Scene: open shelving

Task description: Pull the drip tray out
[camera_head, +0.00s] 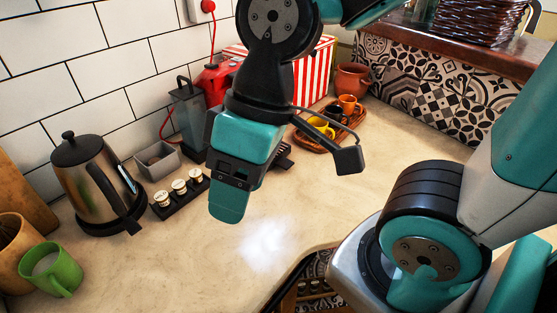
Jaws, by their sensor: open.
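My gripper (233,185), teal and black, hangs above the counter in the middle of the view, pointing down. Its jaws are open and I see nothing between them. Behind it to the right, a dark slatted edge (283,154) shows low at counter height. It may be the drip tray, but my gripper and wrist hide most of it. A red appliance (214,77) stands behind my wrist, largely hidden, so I cannot tell how the slatted part joins it. My gripper looks apart from the slatted part.
A steel kettle (92,180), a green mug (50,270), a grey box (157,162) and a dark rack of small jars (179,190) stand left. A wooden tray (310,138) with cups and a striped box (314,73) stand behind right. The front counter (190,265) is clear.

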